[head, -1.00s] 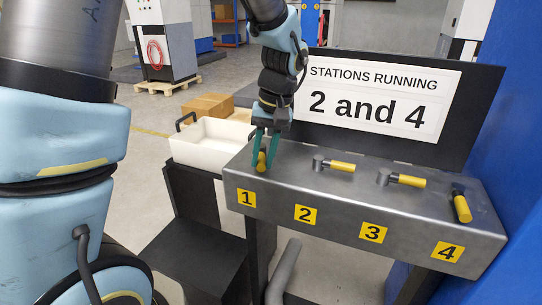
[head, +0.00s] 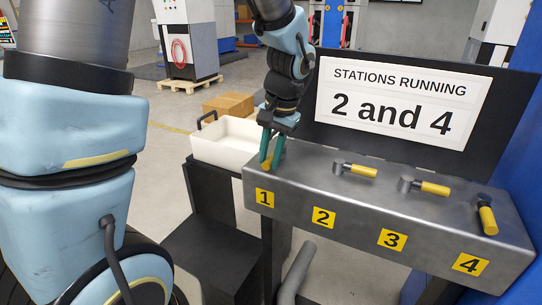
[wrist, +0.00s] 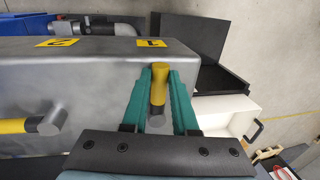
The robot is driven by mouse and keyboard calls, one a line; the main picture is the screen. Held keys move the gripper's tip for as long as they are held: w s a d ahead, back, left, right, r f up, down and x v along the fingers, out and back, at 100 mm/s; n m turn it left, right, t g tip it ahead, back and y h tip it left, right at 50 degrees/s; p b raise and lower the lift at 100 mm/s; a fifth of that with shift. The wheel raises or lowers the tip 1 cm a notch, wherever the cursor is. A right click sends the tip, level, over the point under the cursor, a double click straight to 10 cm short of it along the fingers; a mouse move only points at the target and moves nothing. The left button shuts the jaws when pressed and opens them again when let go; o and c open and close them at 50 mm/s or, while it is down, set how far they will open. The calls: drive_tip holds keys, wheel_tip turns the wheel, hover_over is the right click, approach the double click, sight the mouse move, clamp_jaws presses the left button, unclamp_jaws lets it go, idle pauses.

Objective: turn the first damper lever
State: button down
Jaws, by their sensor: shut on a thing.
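The first damper lever, with a yellow handle (head: 266,164), sits behind label 1 on the grey metal box (head: 330,196). My gripper (head: 270,152) is over it with its green fingers reaching down. In the wrist view my gripper (wrist: 158,92) has one finger on each side of the yellow handle (wrist: 159,83), shut on it. The handle points toward the label side of the box. Lever 2 (head: 360,170) and lever 3 (head: 432,188) point right along the box. Lever 4 (head: 488,220) points toward the front, by its label. The sign (head: 402,102) reads "Stations running 2 and 4".
A white bin (head: 225,143) with dark handles stands left of the box, beside my gripper. A cardboard box (head: 230,104) lies on the floor behind it. A black board carries the sign behind the levers. A blue wall (head: 528,130) closes the right side.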

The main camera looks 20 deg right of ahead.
drive_tip(key=c, duration=0.7)
unclamp_jaws()
drive_tip(key=r, duration=0.3)
drive_tip(key=s+d+r+b, duration=0.1)
drive_tip(key=r, duration=0.6)
drive_tip(key=shift+s+d+r+b, duration=0.2)
drive_tip(key=shift+d+r+b, duration=0.1)
drive_tip(key=shift+b, duration=0.1)
drive_tip(key=a+f+n, duration=0.2)
drive_tip(key=a+f, duration=0.2)
drive_tip(key=a, duration=0.4)
drive_tip(key=a+f+n+h, duration=0.1)
drive_tip(key=a+f+n, duration=0.2)
drive_tip(key=a, duration=0.5)
drive_tip(key=a+f+n, duration=0.2)
drive_tip(key=a+f, duration=0.4)
drive_tip(key=a, duration=0.1)
drive_tip(key=shift+a+f+n+h, duration=0.1)
drive_tip(key=shift+a+n+h, duration=0.2)
drive_tip(key=shift+a+h, duration=0.1)
